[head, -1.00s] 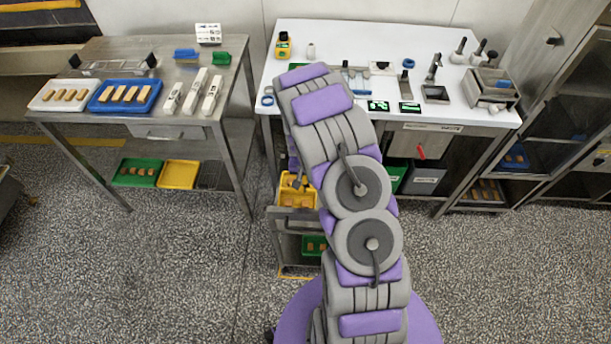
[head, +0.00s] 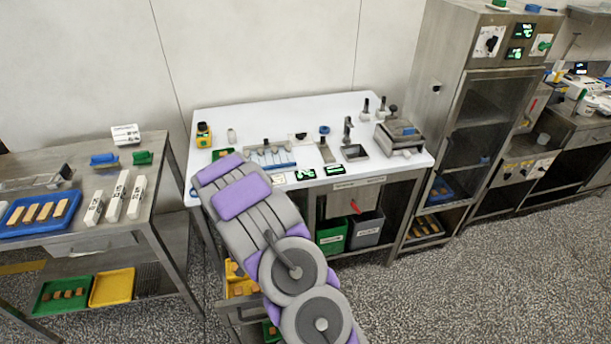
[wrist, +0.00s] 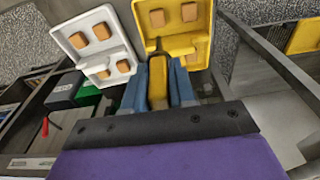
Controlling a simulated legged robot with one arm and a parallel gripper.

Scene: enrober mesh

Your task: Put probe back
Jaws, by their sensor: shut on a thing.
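In the wrist view, my gripper (wrist: 159,76) has blue fingers shut on a slim yellow thing (wrist: 158,88), which appears to be the probe. Its far end points toward the trays below, and a thin dark line near its tip cannot be made out clearly. In the head view my arm hides the gripper and the held thing. A small yellow device with a dark top (head: 203,135) stands at the back left of the white table (head: 300,112). I cannot tell whether it is the probe's place.
Below the gripper are a white tray (wrist: 109,50) and a yellow tray (wrist: 174,22) with brown pieces. Green (head: 331,238) and grey (head: 368,230) bins sit under the white table. A steel table (head: 160,190) stands left, a tall steel cabinet (head: 490,110) right.

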